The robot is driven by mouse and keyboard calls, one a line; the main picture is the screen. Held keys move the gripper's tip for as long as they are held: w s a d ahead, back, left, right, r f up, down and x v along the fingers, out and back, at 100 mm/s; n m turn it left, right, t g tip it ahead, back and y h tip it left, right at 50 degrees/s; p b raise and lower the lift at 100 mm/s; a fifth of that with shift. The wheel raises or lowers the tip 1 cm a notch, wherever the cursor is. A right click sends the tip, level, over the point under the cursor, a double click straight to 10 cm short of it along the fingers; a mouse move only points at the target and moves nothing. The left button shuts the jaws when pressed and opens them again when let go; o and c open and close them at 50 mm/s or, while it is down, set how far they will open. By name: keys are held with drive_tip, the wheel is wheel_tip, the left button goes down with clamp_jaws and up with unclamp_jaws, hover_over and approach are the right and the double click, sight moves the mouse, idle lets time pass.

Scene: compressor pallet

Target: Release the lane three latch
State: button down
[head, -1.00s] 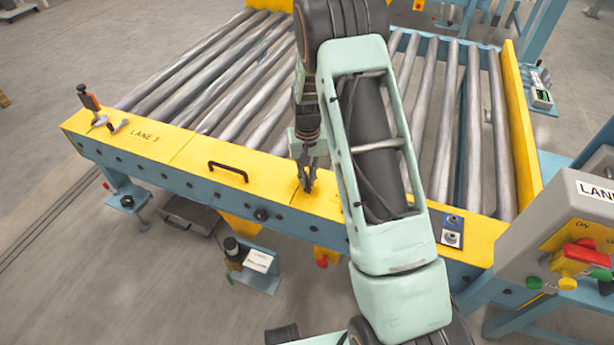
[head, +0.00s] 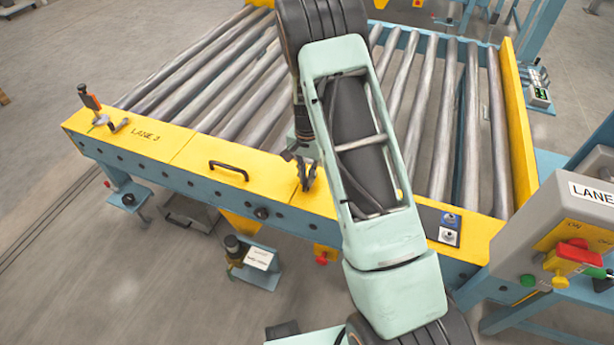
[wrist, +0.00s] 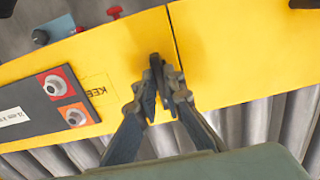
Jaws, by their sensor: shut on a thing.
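A latch with an upright orange-and-black handle (head: 90,98) stands at the left end of the yellow rail (head: 195,152), beside the LANE 3 lettering. A small metal and dark fitting sits close to its base. My gripper (head: 306,180) is low over the middle of the rail, far to the right of this latch. In the wrist view my gripper's fingertips (wrist: 158,82) are close together near a seam in the yellow plate. They close on a small dark part, mostly hidden by the fingers; I cannot tell what it is. The latch is outside the wrist view.
A black grab handle (head: 228,169) rises from the rail left of my gripper. Rollers (head: 215,85) lie behind the rail. A grey control box (head: 575,235) with red, green and yellow controls stands at the right. A button panel (wrist: 60,97) shows in the wrist view.

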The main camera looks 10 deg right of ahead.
idle(0.3)
drive_tip(key=c, duration=2)
unclamp_jaws()
drive_tip(key=shift+c, duration=0.2)
wheel_tip(320, 180, up, 12)
drive_tip(key=shift+r, duration=0.1)
